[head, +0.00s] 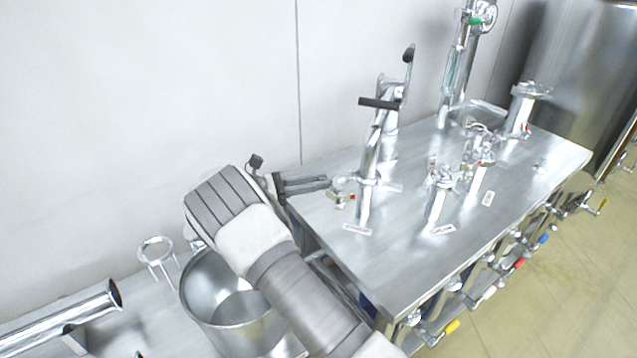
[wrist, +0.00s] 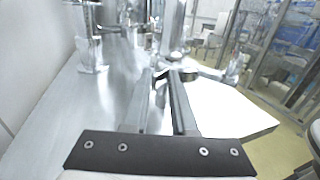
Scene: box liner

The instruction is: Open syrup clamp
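A steel pipe fitting (head: 367,190) stands upright on the metal table. A small clamp (head: 343,186) with a red and yellow part sits on its left side. I cannot read the label at its foot, so I cannot tell if this is the syrup clamp. My gripper (head: 328,184) points right, its fingertips just left of this clamp; I cannot tell if they touch it. In the wrist view my gripper (wrist: 163,74) shows two dark fingers with a gap between them and nothing clearly held. Shiny metal fittings (wrist: 175,60) lie just past the fingertips.
The steel table (head: 400,260) carries several other fittings, including a clamped pipe (head: 440,195) to the right. A dark-handled lever (head: 380,103) rises behind. Coloured valves (head: 520,263) line the front edge. A steel pot (head: 225,300) stands below my arm.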

